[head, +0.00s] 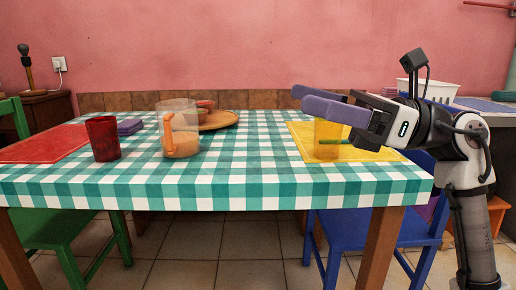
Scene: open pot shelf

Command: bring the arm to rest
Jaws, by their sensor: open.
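My gripper (312,98) is at the right of the head view, with purple fingers pointing left. It is open, and nothing shows between its fingers. It is raised above the right part of the table, over the yellow placemat (378,154). My arm comes in from the right edge. An orange cup (327,146) stands upright on the yellow placemat, below the fingers, and appears apart from them.
The table (240,190) has a green checked cloth. A clear pitcher (178,115) with an orange handle, a dark red cup (103,138), a red placemat (45,146) and a round wooden board (222,121) stand left and centre. A blue chair (345,235) is in front. The cloth's middle is clear.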

